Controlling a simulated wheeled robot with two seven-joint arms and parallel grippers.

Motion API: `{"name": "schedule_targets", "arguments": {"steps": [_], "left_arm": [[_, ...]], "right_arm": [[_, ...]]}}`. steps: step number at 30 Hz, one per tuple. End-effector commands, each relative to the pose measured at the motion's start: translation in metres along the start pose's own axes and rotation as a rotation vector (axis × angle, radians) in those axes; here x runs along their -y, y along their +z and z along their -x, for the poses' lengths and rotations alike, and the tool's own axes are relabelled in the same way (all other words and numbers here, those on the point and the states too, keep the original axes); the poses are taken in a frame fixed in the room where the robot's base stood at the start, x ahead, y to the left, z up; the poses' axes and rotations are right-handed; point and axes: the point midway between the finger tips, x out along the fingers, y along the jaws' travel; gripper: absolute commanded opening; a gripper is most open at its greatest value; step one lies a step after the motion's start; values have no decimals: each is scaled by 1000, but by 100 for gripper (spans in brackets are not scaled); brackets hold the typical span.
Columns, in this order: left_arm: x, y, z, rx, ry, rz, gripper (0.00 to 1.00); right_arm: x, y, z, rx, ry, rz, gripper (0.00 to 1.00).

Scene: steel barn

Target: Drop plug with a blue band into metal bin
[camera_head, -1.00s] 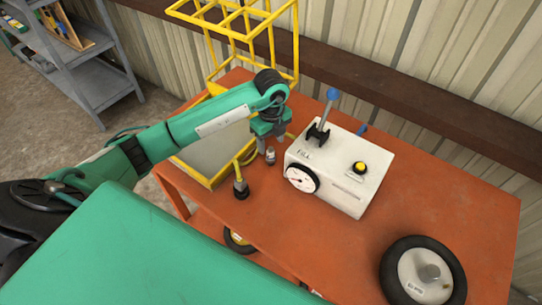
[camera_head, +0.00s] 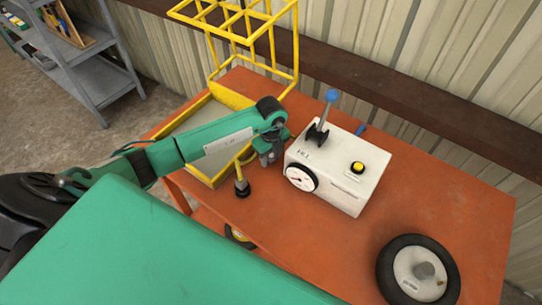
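My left gripper (camera_head: 269,159) points down at the orange table, just left of the white box. In this view its fingers are small and dark, and I cannot tell whether they are closed on anything. The small grey metal plug seen below it earlier is now hidden at or between the fingers; no blue band can be made out. I cannot clearly identify a metal bin; a shallow grey-floored tray with a yellow rim (camera_head: 205,179) lies left of the gripper, partly behind my arm. My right gripper is not in view.
The white box (camera_head: 340,180) has a gauge, a yellow button and a blue-knobbed lever. A black nozzle (camera_head: 242,188) on a yellow hose stands near the gripper. A yellow wire cage (camera_head: 250,40) stands behind. A black wheel (camera_head: 419,271) lies right.

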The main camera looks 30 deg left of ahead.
Motion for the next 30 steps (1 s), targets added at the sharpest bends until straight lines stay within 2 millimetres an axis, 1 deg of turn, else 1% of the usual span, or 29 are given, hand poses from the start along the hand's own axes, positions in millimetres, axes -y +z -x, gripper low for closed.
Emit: {"name": "schedule_targets", "arguments": {"steps": [1,2,3,5,6,13,16,19,24,27,30], "left_arm": [[0,0,0,0,0,0,32],[0,0,0,0,0,0,27],[0,0,0,0,0,0,19],[0,0,0,0,0,0,7],[0,0,1,0,0,0,3],[0,0,2,0,-1,0,2],[1,1,11,1,-4,0,2],[1,1,27,2,-5,-1,2],[1,1,63,2,-6,0,2],[1,0,80,1,-4,-1,2],[1,0,92,0,-3,-1,2]], "right_arm": [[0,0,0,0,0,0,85],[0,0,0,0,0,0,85],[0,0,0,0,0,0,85],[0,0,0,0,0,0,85],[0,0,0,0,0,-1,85],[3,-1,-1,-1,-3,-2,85],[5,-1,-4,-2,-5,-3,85],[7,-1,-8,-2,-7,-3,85],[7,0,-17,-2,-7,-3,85],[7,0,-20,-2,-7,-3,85],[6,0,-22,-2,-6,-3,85]]}}
